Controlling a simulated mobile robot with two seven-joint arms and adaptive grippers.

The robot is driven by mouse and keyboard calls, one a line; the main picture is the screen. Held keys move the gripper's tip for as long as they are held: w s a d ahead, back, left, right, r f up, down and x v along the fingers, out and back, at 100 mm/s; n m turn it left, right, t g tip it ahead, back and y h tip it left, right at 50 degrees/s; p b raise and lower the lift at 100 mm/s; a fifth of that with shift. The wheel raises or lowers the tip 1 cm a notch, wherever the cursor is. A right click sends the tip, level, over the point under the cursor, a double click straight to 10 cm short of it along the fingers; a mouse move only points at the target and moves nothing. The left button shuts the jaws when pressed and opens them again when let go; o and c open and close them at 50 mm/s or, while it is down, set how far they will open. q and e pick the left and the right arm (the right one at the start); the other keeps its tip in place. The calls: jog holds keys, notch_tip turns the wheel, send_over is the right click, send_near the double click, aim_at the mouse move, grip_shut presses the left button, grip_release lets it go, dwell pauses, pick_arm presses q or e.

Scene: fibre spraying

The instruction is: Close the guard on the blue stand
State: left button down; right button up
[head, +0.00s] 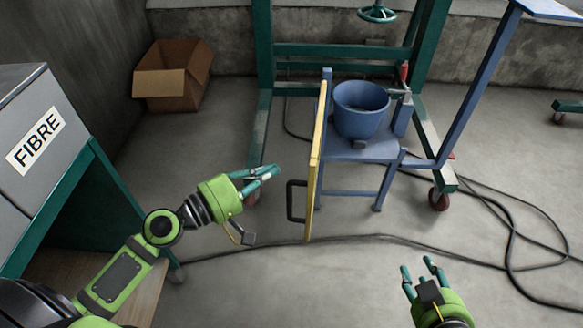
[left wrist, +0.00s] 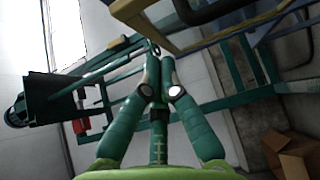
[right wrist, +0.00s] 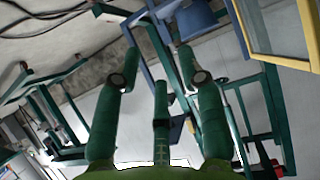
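The guard (head: 317,160) is a yellow-framed panel on the left side of the blue stand (head: 360,150). It is seen nearly edge-on, swung out toward me, with a black handle (head: 291,202) on its left face. Its yellow frame also shows in the right wrist view (right wrist: 257,45). A blue bucket (head: 360,112) sits on the stand. My left gripper (head: 275,172) is left of the guard, apart from the handle, with its fingertips drawn together and nothing between them. My right gripper (head: 419,268) is open and empty, low in front of the stand.
A green frame (head: 340,50) with a handwheel (head: 377,14) stands behind the stand. Black cables (head: 510,225) lie across the floor at right. A grey FIBRE box (head: 45,130) on a green bench is at left. A cardboard box (head: 172,80) sits by the back wall.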

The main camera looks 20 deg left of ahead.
pick_arm(q)
jog(key=d, duration=0.1)
jog(key=w+d+p, duration=0.1)
jog(key=d, duration=0.1)
jog(key=d+p, duration=0.1)
jog(key=shift+w+d, duration=0.3)
jog(key=shift+d, duration=0.1)
pick_arm(e)
jog(key=s+d+f+m+g+h, duration=0.1)
jog(key=s+d+f+g+h, duration=0.1)
jog(key=s+d+f+g, duration=0.3)
jog(key=s+f+g, duration=0.3)
jog(key=s, duration=0.3)
jog(key=shift+s, duration=0.4)
pick_arm(q)
jog(key=shift+d, duration=0.15)
pick_arm(e)
jog(key=shift+w, duration=0.1)
